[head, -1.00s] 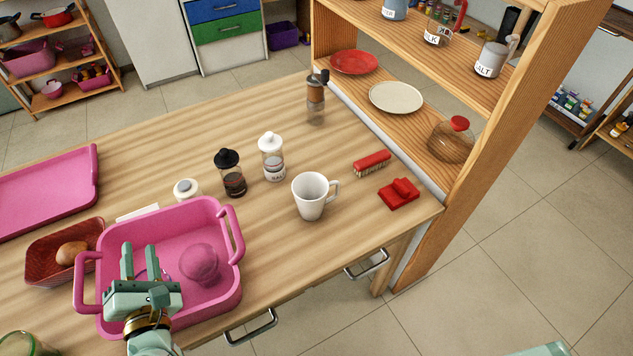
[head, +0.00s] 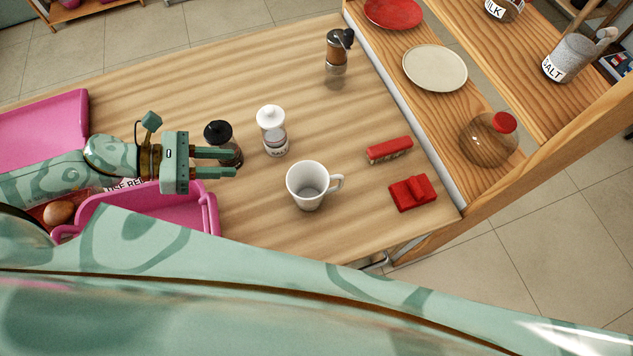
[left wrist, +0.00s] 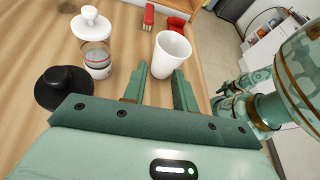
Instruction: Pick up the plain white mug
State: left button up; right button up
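The plain white mug (head: 308,187) stands upright on the wooden table, its handle to the right in the head view. In the left wrist view the mug (left wrist: 171,55) stands just beyond the fingertips. My left gripper (head: 236,163) is left of the mug in the head view, pointing at it. Its two fingers are apart with nothing between them, as the left wrist view (left wrist: 160,78) also shows. It is not touching the mug. My right gripper is not in the head view; in the left wrist view part of my other arm shows at the right.
A black-lidded shaker (head: 222,142) and a white-lidded shaker (head: 272,132) stand close to the left gripper. A red brush (head: 389,150) and a folded red cloth (head: 412,193) lie right of the mug. A pink bin (head: 205,215) is at the lower left.

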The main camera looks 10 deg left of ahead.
pick_arm(q)
send_near(301, 165)
jog(key=w+d, duration=0.2)
jog(key=d, duration=0.1)
jog(key=x, duration=0.3)
jog(key=f+x, duration=0.1)
jog(key=x, duration=0.2)
jog(key=shift+s+a, duration=0.15)
jog(key=shift+s, duration=0.1)
grip_shut()
jog(key=shift+f, duration=0.1)
